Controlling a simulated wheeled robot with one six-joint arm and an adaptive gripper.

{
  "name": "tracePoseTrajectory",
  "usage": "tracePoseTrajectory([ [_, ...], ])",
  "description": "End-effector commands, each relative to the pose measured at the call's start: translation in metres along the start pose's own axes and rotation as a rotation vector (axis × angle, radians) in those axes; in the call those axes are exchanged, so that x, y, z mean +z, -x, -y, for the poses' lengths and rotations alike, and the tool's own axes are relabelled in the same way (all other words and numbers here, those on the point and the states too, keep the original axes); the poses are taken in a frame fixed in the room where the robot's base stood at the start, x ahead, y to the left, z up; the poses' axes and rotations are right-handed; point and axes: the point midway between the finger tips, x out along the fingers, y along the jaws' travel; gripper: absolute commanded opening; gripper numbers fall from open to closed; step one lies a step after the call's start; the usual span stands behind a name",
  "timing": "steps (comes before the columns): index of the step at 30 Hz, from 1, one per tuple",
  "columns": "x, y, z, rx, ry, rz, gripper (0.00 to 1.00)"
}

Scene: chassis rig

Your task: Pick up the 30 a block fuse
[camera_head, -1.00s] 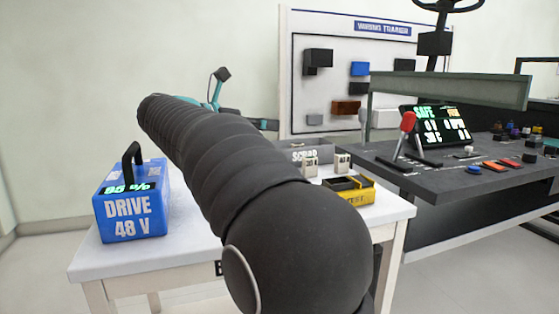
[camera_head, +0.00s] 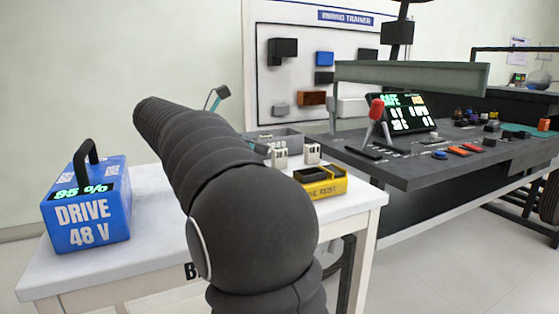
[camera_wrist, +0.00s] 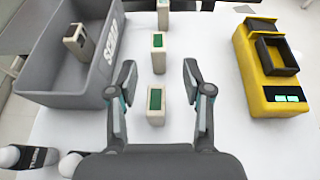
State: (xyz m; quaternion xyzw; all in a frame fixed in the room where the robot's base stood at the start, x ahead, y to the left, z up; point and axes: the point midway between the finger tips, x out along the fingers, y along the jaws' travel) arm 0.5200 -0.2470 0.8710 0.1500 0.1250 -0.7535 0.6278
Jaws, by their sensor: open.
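In the wrist view, several pale block fuses with green tops stand on the white table in a column: a near one (camera_wrist: 155,104), a middle one (camera_wrist: 158,54) and a far one (camera_wrist: 163,14). Another pale block (camera_wrist: 77,40) is inside the grey scrap bin. No rating is readable, so I cannot tell which is 30 A. My gripper (camera_wrist: 158,82) is open and empty, its fingers on either side of the column, with the near block between them in the picture.
The grey scrap bin (camera_wrist: 52,98) is left of the fingers. A yellow fuse tester (camera_wrist: 242,62) is to the right. A blue drive battery (camera_head: 88,212) stands on the table's left; a dark console (camera_head: 400,172) is at right.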

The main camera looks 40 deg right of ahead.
Motion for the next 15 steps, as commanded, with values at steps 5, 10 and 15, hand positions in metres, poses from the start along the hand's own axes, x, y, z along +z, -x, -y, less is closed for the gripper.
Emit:
tracePoseTrajectory([
  [5, 0.0, -0.021, -0.001, -0.003, -0.001, 0.0, 0.5],
  [10, 0.0, -0.043, -0.002, -0.003, 0.0, 0.001, 0.5],
  [15, 0.0, -0.051, -0.002, -0.001, 0.0, 0.001, 0.5],
])
